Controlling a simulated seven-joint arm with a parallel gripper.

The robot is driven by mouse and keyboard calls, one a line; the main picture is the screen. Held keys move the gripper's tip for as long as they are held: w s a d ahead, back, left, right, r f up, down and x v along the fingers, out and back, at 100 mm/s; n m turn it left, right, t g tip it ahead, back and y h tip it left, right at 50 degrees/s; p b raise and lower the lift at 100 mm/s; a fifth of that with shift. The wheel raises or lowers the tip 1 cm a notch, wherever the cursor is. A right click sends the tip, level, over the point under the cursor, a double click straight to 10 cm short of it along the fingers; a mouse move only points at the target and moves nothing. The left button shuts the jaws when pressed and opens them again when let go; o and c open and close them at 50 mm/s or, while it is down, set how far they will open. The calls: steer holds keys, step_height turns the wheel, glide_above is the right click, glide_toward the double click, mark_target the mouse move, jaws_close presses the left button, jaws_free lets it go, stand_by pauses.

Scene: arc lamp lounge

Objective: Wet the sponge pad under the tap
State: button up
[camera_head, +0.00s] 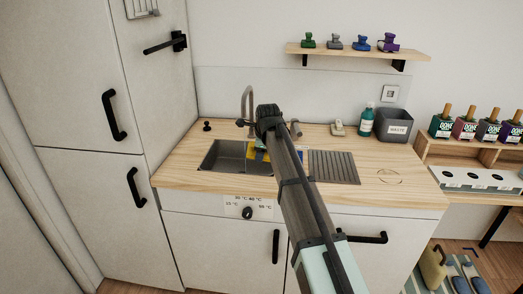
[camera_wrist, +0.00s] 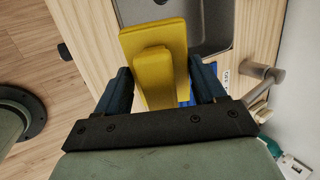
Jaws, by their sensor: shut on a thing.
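The sponge pad is a yellow block with a raised yellow grip, seen large in the wrist view (camera_wrist: 153,40). My gripper (camera_wrist: 162,88) has its dark blue fingers on either side of the grip and is shut on it. In the head view my gripper (camera_head: 261,155) is over the sink's right part, with a bit of the yellow pad (camera_head: 250,153) showing beside it. The curved grey tap (camera_head: 247,98) rises behind the sink (camera_head: 222,157); my arm hides part of this area. I cannot see any water running.
A ribbed drainer (camera_head: 334,167) lies right of the sink on the wooden worktop (camera_head: 405,185). A green bottle (camera_head: 367,119) and a grey waste bin (camera_head: 393,125) stand at the back right. A temperature dial (camera_head: 247,213) is on the front panel. A tall cabinet (camera_head: 85,100) bounds the left.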

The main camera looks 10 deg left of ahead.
steer(key=w+a+f, duration=0.1)
steer(key=w+a, duration=0.1)
steer(key=w, duration=0.4)
steer(key=w+a+f, duration=0.1)
steer(key=w+a, duration=0.1)
steer(key=w, duration=0.4)
steer(key=shift+w+a+f, duration=0.15)
steer(key=shift+a+f, duration=0.15)
steer(key=shift+a, duration=0.05)
stand_by(0.4)
steer(key=shift+d, duration=0.1)
stand_by(0.4)
steer(key=s+d, duration=0.2)
steer(key=s, duration=0.5)
steer(key=shift+s+d, duration=0.3)
steer(key=shift+d, duration=0.05)
stand_by(0.3)
stand_by(1.2)
steer(key=shift+s+d+r, duration=0.3)
steer(key=shift+s+r, duration=0.35)
steer(key=shift+s, duration=0.15)
steer(key=shift+s+d+r, duration=0.3)
steer(key=shift+s+r, duration=0.4)
steer(key=shift+s, duration=0.05)
steer(key=shift+s+d+r, duration=0.3)
steer(key=shift+s+r, duration=0.35)
steer(key=shift+s, duration=0.15)
